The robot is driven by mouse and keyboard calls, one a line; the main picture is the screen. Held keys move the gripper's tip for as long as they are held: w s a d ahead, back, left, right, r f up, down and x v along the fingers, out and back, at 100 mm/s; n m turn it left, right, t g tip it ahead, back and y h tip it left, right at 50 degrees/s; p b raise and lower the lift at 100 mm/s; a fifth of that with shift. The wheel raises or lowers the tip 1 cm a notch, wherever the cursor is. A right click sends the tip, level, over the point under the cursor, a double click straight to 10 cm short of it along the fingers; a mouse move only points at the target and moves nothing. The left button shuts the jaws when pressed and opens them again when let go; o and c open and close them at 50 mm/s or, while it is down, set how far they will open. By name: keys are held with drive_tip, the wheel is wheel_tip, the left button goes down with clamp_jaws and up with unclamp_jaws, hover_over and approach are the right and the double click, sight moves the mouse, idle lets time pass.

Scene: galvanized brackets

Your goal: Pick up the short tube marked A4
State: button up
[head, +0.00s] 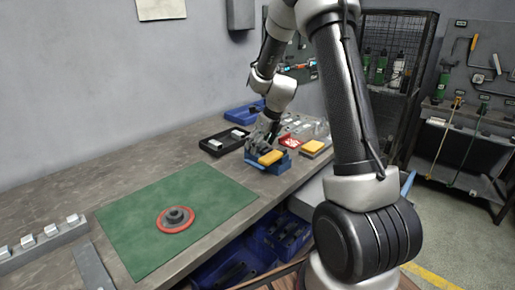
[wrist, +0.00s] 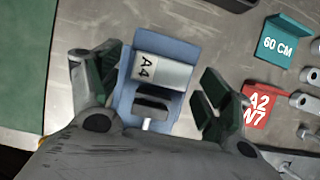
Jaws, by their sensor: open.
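My gripper (wrist: 157,92) is open, with one dark finger on the left of the holder and one on the right. The tube lies between the fingers, toward the top of the picture, and neither finger visibly touches it. In the head view my gripper (head: 266,130) is over the blue holder (head: 282,165) on the bench, and I cannot make out the tube there.
A red block marked A2 N7 (wrist: 262,107) and a teal block marked 60 CM (wrist: 283,42) lie to the right, with several metal tubes. A black tray (head: 213,148) stands left of my gripper. The green mat (head: 130,222) holds a red-rimmed round part (head: 176,218).

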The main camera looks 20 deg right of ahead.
drive_tip(key=shift+c, duration=0.2)
drive_tip(key=c, duration=1.1)
